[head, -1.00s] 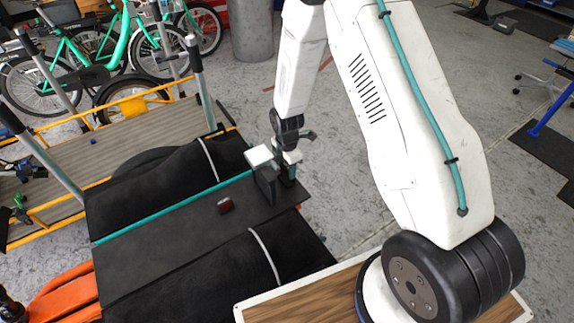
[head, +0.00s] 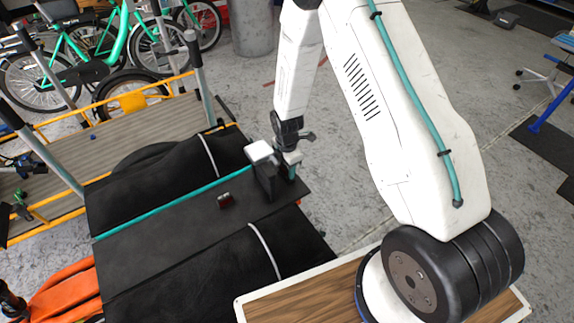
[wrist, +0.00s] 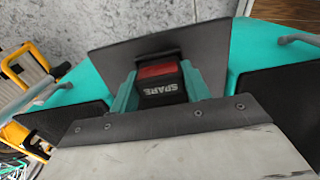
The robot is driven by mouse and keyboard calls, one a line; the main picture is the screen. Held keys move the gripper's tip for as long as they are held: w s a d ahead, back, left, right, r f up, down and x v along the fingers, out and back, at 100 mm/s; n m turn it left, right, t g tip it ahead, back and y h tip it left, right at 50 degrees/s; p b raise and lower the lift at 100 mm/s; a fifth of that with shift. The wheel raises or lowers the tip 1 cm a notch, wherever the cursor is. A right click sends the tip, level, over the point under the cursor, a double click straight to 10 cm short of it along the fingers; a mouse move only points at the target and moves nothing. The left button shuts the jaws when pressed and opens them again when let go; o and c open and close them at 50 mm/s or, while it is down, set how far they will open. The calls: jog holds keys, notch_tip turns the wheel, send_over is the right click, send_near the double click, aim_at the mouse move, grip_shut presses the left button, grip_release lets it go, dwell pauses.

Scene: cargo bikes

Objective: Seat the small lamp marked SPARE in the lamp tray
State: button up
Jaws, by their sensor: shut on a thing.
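The small lamp marked SPARE (wrist: 161,87) is black with a red top strip. It sits between the two teal fingers of my gripper (wrist: 160,92) in the wrist view, and the fingers are shut on it. In the head view my gripper (head: 291,171) is low over the right end of a long dark board; the held lamp is hidden there. I cannot tell whether the lamp touches the surface below. A second small dark red block (head: 226,201) lies on the board, left of my gripper. I cannot make out the lamp tray for certain.
The dark board (head: 160,240) has black covers on both sides and a teal strip along it. A cargo bike bed with yellow rails (head: 110,150) and upright posts stands behind. An orange item (head: 65,295) lies at lower left. Grey floor is open to the right.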

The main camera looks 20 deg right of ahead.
jog(key=shift+f, duration=0.15)
jog(key=o, duration=1.1)
jog(key=shift+c, duration=0.2)
notch_tip(320, 180, up, 8)
jog(key=shift+f, duration=0.1)
